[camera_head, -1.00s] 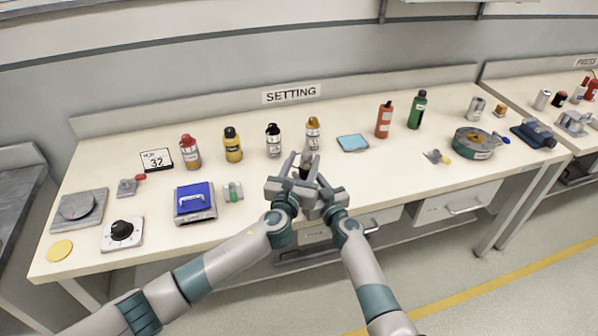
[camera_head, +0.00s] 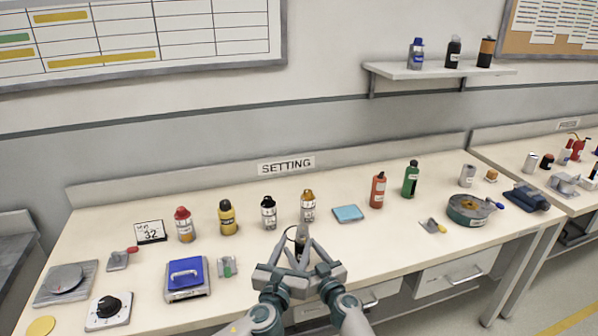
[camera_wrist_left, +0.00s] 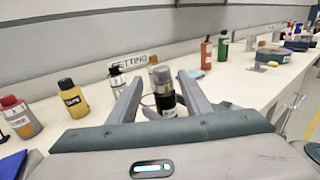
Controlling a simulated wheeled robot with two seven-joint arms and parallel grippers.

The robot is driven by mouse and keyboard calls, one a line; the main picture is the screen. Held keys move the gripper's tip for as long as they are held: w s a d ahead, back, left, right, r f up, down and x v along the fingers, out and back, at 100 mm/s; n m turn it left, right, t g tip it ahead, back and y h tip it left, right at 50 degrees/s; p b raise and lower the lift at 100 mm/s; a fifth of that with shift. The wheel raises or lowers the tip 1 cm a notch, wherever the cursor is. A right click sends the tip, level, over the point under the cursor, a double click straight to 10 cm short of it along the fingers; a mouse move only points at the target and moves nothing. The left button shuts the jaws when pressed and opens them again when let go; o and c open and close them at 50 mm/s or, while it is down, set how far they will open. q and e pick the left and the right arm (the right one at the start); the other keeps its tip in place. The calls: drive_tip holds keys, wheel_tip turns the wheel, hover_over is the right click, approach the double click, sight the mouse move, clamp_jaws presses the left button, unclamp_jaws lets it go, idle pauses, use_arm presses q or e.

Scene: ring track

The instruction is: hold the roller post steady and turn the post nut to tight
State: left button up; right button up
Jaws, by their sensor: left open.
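The roller post (camera_wrist_left: 164,92) is a dark upright cylinder with a pale label and a grey top, between my left gripper's spread fingers in the left wrist view. In the head view the post (camera_head: 301,242) is mostly covered by the grippers. My left gripper (camera_head: 281,250) is open around it; whether a finger touches it I cannot tell. My right gripper (camera_head: 318,250) is close beside the left one at the post, and its fingers overlap the left's, so its opening is unclear. The post nut cannot be made out separately from the post's grey top.
Several bottles stand behind the post, the nearest an amber-capped one (camera_head: 308,206). A blue pad (camera_head: 348,213) lies to the right. A blue-topped box (camera_head: 187,278) and a small green-marked block (camera_head: 227,267) stand to the left. The bench between pad and lever clamp (camera_head: 432,227) is clear.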

drive_tip(key=shift+s, duration=0.1)
drive_tip(key=v, duration=1.2)
idle(0.5)
idle(0.4)
